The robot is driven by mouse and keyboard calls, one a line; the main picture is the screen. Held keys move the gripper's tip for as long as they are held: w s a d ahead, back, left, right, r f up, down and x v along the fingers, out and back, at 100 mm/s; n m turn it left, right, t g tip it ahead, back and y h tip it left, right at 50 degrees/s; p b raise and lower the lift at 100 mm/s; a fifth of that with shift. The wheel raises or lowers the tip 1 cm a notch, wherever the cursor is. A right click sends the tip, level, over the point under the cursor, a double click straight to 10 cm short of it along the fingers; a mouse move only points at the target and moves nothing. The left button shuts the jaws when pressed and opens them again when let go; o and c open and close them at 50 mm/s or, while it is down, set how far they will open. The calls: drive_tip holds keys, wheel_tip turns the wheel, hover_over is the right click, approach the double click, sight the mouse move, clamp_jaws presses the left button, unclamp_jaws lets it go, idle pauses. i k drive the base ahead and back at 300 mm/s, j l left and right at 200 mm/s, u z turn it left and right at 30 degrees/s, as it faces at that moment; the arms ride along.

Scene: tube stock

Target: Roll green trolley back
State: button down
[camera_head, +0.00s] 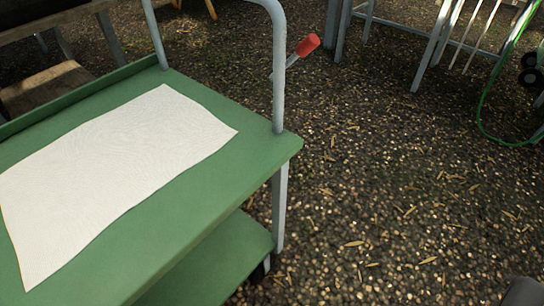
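The green trolley (215,174) fills the left side of the head view. It has a green top deck, a lower green shelf (228,262) and a grey tubular handle (279,70) rising at its far right end. A white sheet (110,170) lies on the top deck. A dark wheel shows partly under the near right corner; the other wheels are hidden. A red-tipped lever (307,46) sticks out beyond the handle. My gripper is not in view.
Gravel ground with scattered leaves (390,200) lies open to the right of the trolley. Grey metal legs (432,48) stand at the back right, with a green hose (482,105) near the right edge. A wooden bench-like piece (45,88) stands behind the trolley at left.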

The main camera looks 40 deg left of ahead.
sight(189, 243)
drive_tip(key=i+l+u, duration=0.1)
drive_tip(key=i+u, duration=0.15)
drive_tip(key=i, duration=0.25)
drive_tip(key=i+l+u, duration=0.15)
drive_tip(key=i+u, duration=0.15)
drive_tip(key=i, duration=0.2)
drive_tip(key=i+u, duration=0.15)
drive_tip(key=u, duration=0.3)
drive_tip(key=i+u, duration=0.15)
drive_tip(key=u, duration=0.3)
drive_tip(key=i+u, duration=0.15)
drive_tip(key=u, duration=0.25)
drive_tip(key=i+l+u, duration=0.15)
drive_tip(key=u, duration=0.3)
drive_tip(key=i+l+u, duration=0.1)
drive_tip(key=u, duration=0.35)
drive_tip(key=i+l+u, duration=0.1)
drive_tip(key=i+u, duration=0.15)
drive_tip(key=u, duration=0.2)
drive_tip(key=i+l+u, duration=0.2)
drive_tip(key=u, duration=0.25)
drive_tip(key=i+l+u, duration=0.15)
drive_tip(key=l+u, duration=0.15)
drive_tip(key=u, duration=0.15)
